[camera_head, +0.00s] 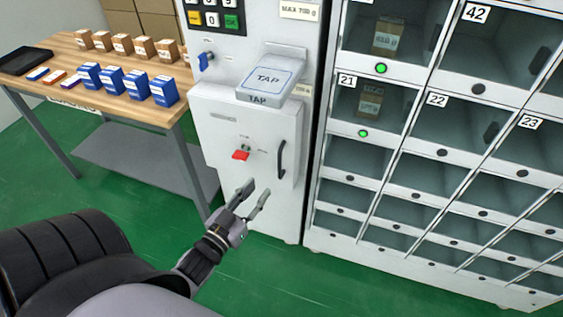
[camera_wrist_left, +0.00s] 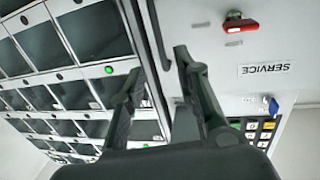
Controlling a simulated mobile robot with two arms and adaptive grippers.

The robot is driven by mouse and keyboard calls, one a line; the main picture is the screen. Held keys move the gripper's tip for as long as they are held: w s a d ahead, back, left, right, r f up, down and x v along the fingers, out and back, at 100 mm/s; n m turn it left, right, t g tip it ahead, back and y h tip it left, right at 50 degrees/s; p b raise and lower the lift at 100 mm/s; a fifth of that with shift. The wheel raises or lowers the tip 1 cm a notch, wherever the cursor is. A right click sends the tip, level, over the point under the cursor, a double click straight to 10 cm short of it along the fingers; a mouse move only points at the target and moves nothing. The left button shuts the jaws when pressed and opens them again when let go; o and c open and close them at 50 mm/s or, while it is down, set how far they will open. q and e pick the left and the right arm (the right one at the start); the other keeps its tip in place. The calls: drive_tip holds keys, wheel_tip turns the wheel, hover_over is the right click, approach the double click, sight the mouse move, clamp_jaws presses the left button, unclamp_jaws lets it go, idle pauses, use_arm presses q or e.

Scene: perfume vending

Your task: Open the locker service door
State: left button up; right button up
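The white service door (camera_head: 222,130) is on the front of the cabinet, under the TAP reader, and looks shut. It has a red key or knob (camera_head: 241,154) in its lock and a black vertical bar handle (camera_head: 281,160) on its right side. My left gripper (camera_head: 257,190) is open and empty, in front of the door's lower right part, below the handle in the head view. The red key also shows in the left wrist view (camera_wrist_left: 240,26), where the picture is turned over. The fingers (camera_wrist_left: 157,70) are apart there. My right gripper is out of view.
The TAP reader (camera_head: 268,78) juts out above the door, with a blue key (camera_head: 205,61) and keypad above it. The locker bank (camera_head: 400,200) stands right. A wooden table (camera_head: 60,62) with blue and brown boxes stands left. Green floor is clear in front.

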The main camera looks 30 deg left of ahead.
sight(279, 165)
use_arm(q)
drive_tip(key=w, duration=1.2)
drive_tip(key=shift+a, duration=0.2)
clamp_jaws()
